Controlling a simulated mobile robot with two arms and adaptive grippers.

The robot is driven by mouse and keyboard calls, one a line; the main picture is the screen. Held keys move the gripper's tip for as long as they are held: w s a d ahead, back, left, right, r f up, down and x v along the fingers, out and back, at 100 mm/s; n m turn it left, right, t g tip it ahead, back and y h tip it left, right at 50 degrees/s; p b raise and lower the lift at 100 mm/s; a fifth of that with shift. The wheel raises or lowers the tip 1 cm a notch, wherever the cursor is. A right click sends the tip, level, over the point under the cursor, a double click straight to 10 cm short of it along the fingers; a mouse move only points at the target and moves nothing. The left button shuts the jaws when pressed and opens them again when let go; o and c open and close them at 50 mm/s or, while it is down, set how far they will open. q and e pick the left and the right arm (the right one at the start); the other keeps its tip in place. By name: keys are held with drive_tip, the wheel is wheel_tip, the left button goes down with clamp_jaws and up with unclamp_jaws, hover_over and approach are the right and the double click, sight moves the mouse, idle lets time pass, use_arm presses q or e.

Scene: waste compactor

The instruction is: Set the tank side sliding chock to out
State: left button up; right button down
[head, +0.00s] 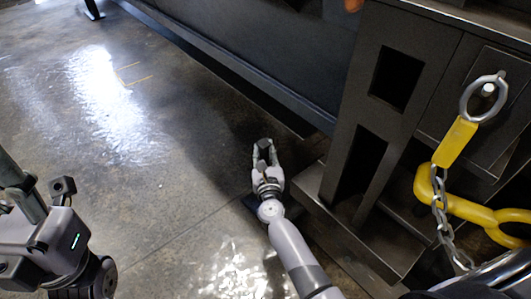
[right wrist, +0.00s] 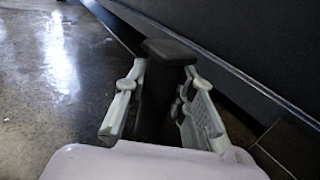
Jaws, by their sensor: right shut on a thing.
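My right gripper (head: 264,153) is low near the floor, left of the dark machine frame. Its two pale fingers are closed around a dark upright bar with a flat, block-like top (right wrist: 170,50). In the right wrist view my right gripper (right wrist: 158,105) has one finger on each side of this bar. I take the bar to be part of the sliding chock, but its lower part is hidden by the gripper and my arm. Parts of my left arm show at the lower left in the head view; its fingers do not show.
The dark machine frame (head: 345,110) with rectangular openings stands right of my right gripper. A long dark beam (head: 250,65) runs behind it. A yellow hook (head: 470,207) with chain and a metal ring (head: 483,97) hang at the right. The shiny floor (head: 150,190) to the left is clear.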

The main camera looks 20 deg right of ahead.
drive_tip(key=c, duration=1.8)
unclamp_jaws()
drive_tip(key=shift+w+a+r, duration=0.15)
drive_tip(key=shift+w+r, duration=0.05)
drive_tip(key=shift+o, duration=1.3)
drive_tip(key=shift+w+f, duration=0.1)
drive_tip(key=shift+f, duration=0.05)
drive_tip(key=shift+o, duration=1)
drive_tip(key=v, duration=1.2)
drive_tip(key=shift+f, duration=0.1)
